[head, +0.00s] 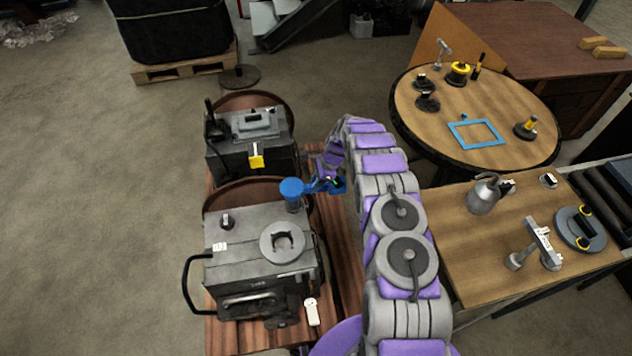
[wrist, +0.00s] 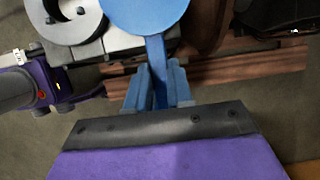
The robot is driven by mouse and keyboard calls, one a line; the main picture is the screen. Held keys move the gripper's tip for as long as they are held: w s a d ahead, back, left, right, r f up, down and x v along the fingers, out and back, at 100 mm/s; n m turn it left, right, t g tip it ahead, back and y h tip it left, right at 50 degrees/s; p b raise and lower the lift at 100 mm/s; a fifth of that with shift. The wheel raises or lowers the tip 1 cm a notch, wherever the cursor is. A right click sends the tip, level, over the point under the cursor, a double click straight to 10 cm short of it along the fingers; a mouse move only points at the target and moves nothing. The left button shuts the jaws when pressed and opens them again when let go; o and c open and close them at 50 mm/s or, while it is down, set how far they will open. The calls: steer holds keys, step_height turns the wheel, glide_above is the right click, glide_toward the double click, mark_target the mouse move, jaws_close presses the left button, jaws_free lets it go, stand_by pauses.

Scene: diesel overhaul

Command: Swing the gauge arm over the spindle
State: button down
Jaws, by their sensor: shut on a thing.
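The head also shows large at the top of the wrist view (wrist: 150,8). My gripper (head: 326,185) is to the right of the head, shut on the blue bar of the gauge arm. In the wrist view the bar runs between my two blue fingers (wrist: 156,85). A grey ring with a dark central opening (head: 282,242), likely the spindle place, lies on the machine's top, in front of the gauge head and apart from it.
The front machine (head: 240,240) has a black side handle (head: 190,285) and a small black knob (head: 227,222). A second machine (head: 245,160) stands behind it. A round table (head: 500,120) and a workbench (head: 465,250) stand to the right. Floor at left is clear.

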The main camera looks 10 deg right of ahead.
steer(key=s+a+m+t+h+b, duration=0.4)
steer(key=s+a+m, duration=0.4)
steer(key=m, duration=1.4)
steer(key=a+h+b, duration=0.1)
steer(key=a+h, duration=0.1)
steer(key=a, duration=0.2)
steer(key=shift+a, duration=0.35)
steer(key=shift+w+r, duration=0.15)
steer(key=c, duration=1.2)
jaws_free()
steer(key=shift+o, duration=1)
steer(key=shift+a, duration=0.1)
